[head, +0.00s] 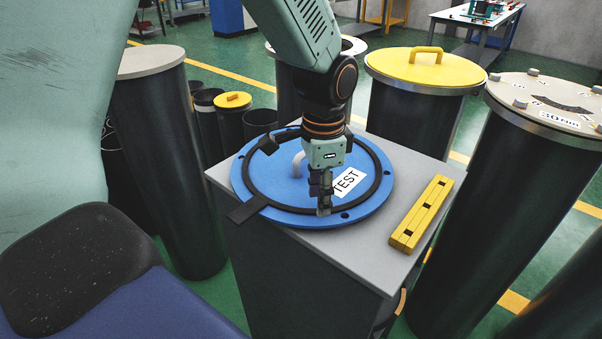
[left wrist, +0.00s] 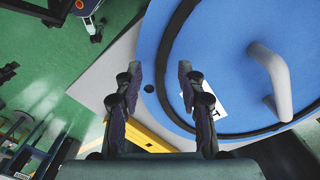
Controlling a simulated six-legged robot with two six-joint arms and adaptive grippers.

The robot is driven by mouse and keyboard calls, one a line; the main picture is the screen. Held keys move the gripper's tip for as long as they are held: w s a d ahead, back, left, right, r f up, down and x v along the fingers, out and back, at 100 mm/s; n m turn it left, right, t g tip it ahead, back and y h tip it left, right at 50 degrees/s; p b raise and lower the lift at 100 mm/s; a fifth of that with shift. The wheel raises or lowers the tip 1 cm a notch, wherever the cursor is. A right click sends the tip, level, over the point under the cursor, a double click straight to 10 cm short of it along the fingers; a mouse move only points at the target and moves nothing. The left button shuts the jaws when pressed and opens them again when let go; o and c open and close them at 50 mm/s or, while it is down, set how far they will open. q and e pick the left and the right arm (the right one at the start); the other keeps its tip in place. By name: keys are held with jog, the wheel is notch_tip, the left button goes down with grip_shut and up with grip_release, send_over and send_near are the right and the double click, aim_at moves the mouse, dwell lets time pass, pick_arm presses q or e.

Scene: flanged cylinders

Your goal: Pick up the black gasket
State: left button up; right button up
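The black gasket (head: 247,209) is a thin ring with flat tabs, lying on a blue round flange (head: 270,210). Part of the ring (left wrist: 172,35) also shows in the left wrist view, running behind one finger. My left gripper (head: 322,203) points down over the front part of the flange, close to the ring and the white TEST label (head: 349,183). In the left wrist view its two fingers (left wrist: 160,88) are apart with nothing held between them. I cannot tell whether the fingertips touch anything. My right gripper is not in view.
The flange sits on a grey-topped stand (head: 405,165). A yellow slotted bar (head: 421,213) lies on its right side. A grey bent handle (left wrist: 277,85) rises from the flange inside the ring. Tall black cylinders, one with a yellow lid (head: 405,68), stand close around the stand.

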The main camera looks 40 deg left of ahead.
pick_arm(q)
jog(key=shift+f, duration=0.95)
jog(key=shift+w+a+f, duration=0.1)
jog(key=shift+f, duration=0.05)
jog(key=shift+s, duration=0.2)
jog(key=shift+w, duration=0.1)
jog(key=shift+c, duration=0.8)
grip_shut()
